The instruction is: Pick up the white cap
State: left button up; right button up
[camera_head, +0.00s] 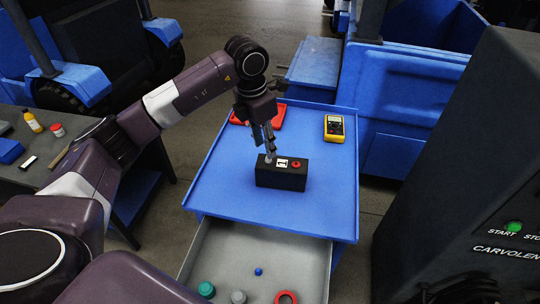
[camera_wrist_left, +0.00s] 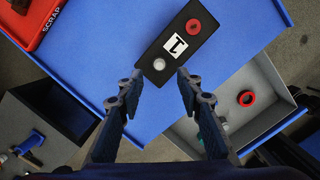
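A small white round cap (camera_wrist_left: 159,64) sits on one end of the black box (camera_wrist_left: 180,40) in the left wrist view. The box (camera_head: 282,178) also carries a white label marked "1" and a red ring, and stands on the blue cart top (camera_head: 225,180). My left gripper (camera_wrist_left: 160,77) is open and empty, its fingertips apart on either side of the cap's line, close to the box edge. In the head view the left gripper (camera_head: 269,155) points down over the box's left end and largely hides the cap. My right gripper is not in view.
A yellow multimeter (camera_head: 334,128) and a red tray (camera_head: 262,116) lie at the cart's back. The open drawer (camera_head: 300,250) in front holds a green cap (camera_head: 206,289), a grey cap (camera_head: 238,297), a blue piece (camera_head: 258,271) and a red ring (camera_head: 286,298). A dark machine (camera_head: 460,180) stands right.

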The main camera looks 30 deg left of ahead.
pick_arm(q)
jog(key=f, duration=0.1)
jog(key=f+p, duration=0.1)
jog(key=f, duration=0.1)
jog(key=shift+w+d, duration=0.2)
jog(key=shift+w, duration=0.1)
jog(key=shift+w+f, duration=0.25)
jog(key=shift+f, duration=0.5)
jog(key=c, duration=0.7)
jog(key=shift+r, duration=0.5)
notch_tip(320, 180, up, 19)
jog(key=b, duration=0.2)
jog(key=shift+b, duration=0.35)
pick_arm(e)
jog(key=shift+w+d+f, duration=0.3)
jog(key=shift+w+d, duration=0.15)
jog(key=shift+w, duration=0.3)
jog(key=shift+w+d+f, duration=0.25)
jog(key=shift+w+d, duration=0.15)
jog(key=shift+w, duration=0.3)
